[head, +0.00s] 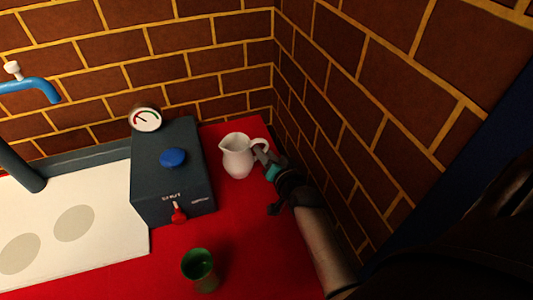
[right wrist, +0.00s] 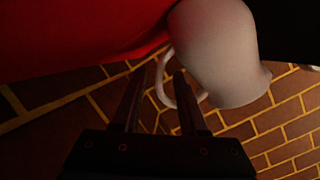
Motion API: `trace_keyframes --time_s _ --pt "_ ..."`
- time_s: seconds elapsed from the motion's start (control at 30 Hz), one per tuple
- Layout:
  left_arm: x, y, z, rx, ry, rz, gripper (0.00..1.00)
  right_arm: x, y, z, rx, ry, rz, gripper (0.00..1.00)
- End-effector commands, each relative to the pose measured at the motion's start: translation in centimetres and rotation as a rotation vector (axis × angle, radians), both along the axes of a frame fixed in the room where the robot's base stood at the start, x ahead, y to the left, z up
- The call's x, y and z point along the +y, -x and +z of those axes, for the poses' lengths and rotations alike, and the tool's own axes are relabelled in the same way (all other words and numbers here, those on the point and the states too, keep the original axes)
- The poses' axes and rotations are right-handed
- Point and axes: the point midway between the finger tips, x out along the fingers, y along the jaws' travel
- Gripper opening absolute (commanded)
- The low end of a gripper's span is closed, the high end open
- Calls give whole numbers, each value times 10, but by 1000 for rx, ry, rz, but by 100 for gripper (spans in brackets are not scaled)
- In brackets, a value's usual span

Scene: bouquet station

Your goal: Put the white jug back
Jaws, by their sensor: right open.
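The white jug (head: 236,161) stands upright on the red counter (head: 245,225), in the back corner to the right of the dark grey box. Its handle faces right, towards my right gripper (head: 264,162). In the right wrist view the jug (right wrist: 218,55) looks upside down, and its handle shows at the tips of my open right gripper (right wrist: 163,80). The handle seems to lie between or just beyond the two fingers; contact cannot be told. My left gripper is not in view.
The dark grey box (head: 170,190) with a blue knob (head: 173,158), a red lever (head: 179,214) and a gauge (head: 145,119) stands left of the jug. A green cup (head: 199,268) is at the front. The brick wall (head: 340,120) rises close on the right.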

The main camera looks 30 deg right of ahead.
Motion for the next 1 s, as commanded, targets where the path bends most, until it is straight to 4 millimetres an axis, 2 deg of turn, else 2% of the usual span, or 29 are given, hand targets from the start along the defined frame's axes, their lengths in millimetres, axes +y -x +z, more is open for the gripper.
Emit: trace_keyframes --time_s 0.17,0.37,0.7,1.0 --pt "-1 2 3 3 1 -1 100 1 5 4 1 0 0 42" --pt "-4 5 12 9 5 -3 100 5 31 13 3 1 0 42" --pt "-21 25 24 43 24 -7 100 14 85 29 2 0 0 42" --pt "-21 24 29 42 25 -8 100 19 111 36 0 0 1 42"
